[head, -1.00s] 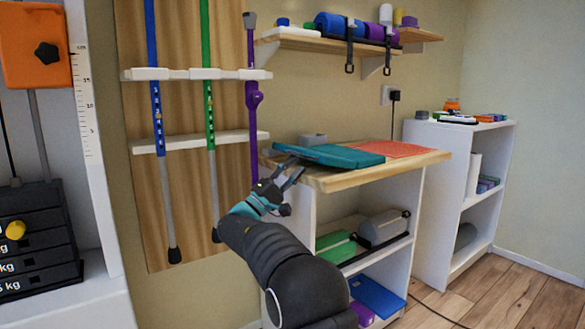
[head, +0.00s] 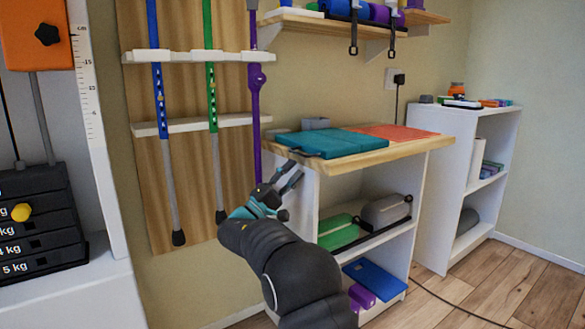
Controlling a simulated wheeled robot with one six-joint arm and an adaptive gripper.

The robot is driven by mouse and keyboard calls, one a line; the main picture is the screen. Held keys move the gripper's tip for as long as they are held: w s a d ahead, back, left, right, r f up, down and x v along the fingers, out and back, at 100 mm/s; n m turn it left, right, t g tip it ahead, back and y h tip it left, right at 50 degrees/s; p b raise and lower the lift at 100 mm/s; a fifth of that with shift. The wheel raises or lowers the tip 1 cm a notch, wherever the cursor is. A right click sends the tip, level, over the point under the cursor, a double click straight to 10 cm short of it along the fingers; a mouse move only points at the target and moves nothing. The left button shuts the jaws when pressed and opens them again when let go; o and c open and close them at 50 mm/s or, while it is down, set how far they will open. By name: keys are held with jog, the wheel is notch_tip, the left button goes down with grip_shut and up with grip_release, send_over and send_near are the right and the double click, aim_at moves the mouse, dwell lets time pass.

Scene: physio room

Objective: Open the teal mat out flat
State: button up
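The teal mat (head: 334,143) lies on the wooden top of the white shelf unit, with a seam across it between two panels. It looks flat, and its left edge reaches close to the near left edge of the top. My gripper (head: 290,178) is in front of and below that edge, apart from the mat. Its two fingers are spread with nothing visible between them.
An orange-red mat (head: 398,131) lies right of the teal mat on the wooden top (head: 375,158). A grey block (head: 316,123) stands behind. Poles hang on the wall rack at left.

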notch_tip(320, 180, down, 8)
jog(key=a, duration=0.1)
jog(key=shift+s+a+r, duration=0.15)
jog(key=shift+s+r, duration=0.1)
jog(key=shift+s, duration=0.2)
dwell(0.5)
dwell(0.3)
jog(key=v, duration=1.2)
